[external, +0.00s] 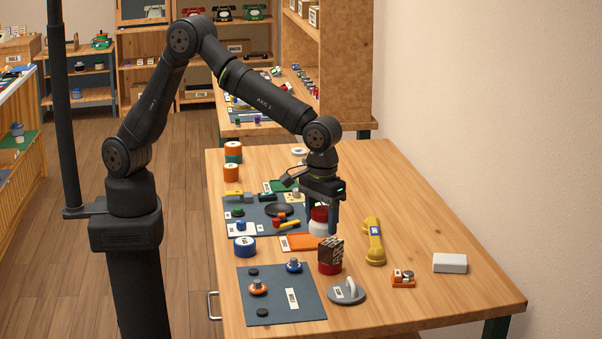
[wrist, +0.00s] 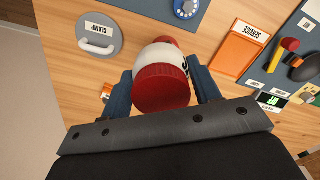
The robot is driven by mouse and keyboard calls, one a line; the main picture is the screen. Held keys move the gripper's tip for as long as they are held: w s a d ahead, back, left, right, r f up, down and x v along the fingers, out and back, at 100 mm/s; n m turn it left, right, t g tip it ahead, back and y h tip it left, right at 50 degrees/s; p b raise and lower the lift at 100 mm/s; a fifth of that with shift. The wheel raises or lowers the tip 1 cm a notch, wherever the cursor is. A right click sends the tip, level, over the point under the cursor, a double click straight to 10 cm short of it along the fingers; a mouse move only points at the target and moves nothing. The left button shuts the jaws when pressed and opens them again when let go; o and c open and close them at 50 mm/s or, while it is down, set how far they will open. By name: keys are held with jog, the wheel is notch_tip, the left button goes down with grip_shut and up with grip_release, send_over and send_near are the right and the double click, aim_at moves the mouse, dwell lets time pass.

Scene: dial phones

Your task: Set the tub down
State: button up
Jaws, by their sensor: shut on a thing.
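The tub (external: 319,228) has a white body and a red lid. My gripper (external: 322,222) is shut on it, with one finger on each side. In the wrist view the red lid of the tub (wrist: 162,86) faces the camera between the fingers of my gripper (wrist: 163,85), and hides most of the white body. The tub looks about upright, just behind the orange service tray (external: 302,242). I cannot tell whether its base touches the wooden table (external: 420,220).
A yellow handset (external: 374,242) lies to the right, and a grey clamp disc (external: 346,292) nearer the front. A blue-grey mat (external: 272,312) holds small parts. The table's right side is mostly clear around a white box (external: 450,263).

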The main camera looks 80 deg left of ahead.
jog(key=s+d+m, duration=0.5)
jog(key=s+d, duration=1.1)
jog(key=s, duration=0.3)
jog(key=w+f, duration=0.2)
jog(key=w, duration=0.1)
jog(key=w+a+f, duration=0.1)
jog(key=w+f, duration=0.1)
jog(key=w, duration=0.2)
jog(key=w+a+f, duration=0.1)
jog(key=w+f, duration=0.2)
jog(key=w, duration=0.1)
jog(key=shift+w, duration=0.2)
jog(key=shift+f, duration=1.95)
jog(key=shift+f, duration=0.1)
jog(key=o, duration=1)
notch_tip(320, 180, up, 12)
jog(key=shift+r, duration=0.1)
